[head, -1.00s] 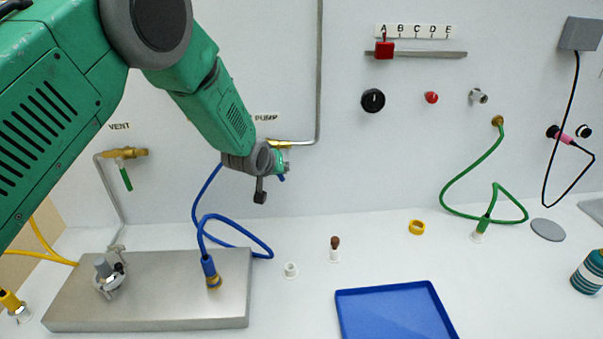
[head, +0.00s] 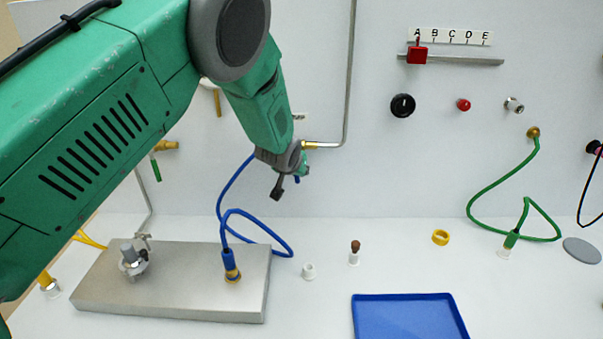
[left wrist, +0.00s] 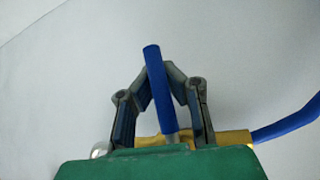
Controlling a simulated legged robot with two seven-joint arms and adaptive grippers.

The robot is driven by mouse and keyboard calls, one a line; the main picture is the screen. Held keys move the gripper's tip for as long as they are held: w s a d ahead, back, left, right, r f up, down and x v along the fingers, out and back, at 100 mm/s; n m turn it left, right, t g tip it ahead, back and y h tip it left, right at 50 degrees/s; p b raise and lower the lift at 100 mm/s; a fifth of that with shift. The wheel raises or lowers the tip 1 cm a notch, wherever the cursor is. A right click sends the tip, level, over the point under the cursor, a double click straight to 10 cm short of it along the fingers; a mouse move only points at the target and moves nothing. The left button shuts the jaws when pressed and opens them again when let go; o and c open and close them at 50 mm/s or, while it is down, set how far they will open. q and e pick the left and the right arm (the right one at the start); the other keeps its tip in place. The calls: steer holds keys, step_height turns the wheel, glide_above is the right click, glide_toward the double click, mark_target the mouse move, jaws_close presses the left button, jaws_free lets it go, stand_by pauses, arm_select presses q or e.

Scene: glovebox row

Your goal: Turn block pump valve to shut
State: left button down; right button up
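The pump valve is a brass body on the pipe by the back wall, and its end (head: 312,145) shows beside my left gripper in the head view. In the left wrist view its brass body (left wrist: 236,137) lies across the bottom, and its blue handle (left wrist: 158,85) stands up between my fingers. My left gripper (left wrist: 161,85) is open around the handle, with its fingers apart; contact with the handle is unclear. In the head view the left gripper (head: 290,178) hides most of the valve, and the handle tip (head: 297,179) points down. My right gripper is not in view.
A blue hose (head: 232,185) hangs below the gripper to a metal plate (head: 180,300). The vent valve (head: 163,146) is partly behind my arm.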

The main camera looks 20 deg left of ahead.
arm_select(q)
steer(key=shift+s+a+f, duration=0.3)
steer(key=shift+s+f, duration=0.3)
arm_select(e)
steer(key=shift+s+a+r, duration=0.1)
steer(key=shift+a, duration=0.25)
arm_select(q)
steer(key=shift+d+g, duration=0.15)
steer(key=shift+g, duration=0.15)
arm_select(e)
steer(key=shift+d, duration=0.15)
arm_select(q)
steer(key=c, duration=1.6)
jaws_free()
steer(key=shift+s+r, duration=0.15)
steer(key=shift+o, duration=0.2)
steer(key=shift+r, duration=0.55)
steer(key=v, duration=1.2)
steer(key=shift+s+d+f, duration=0.2)
steer(key=shift+s+f, duration=0.1)
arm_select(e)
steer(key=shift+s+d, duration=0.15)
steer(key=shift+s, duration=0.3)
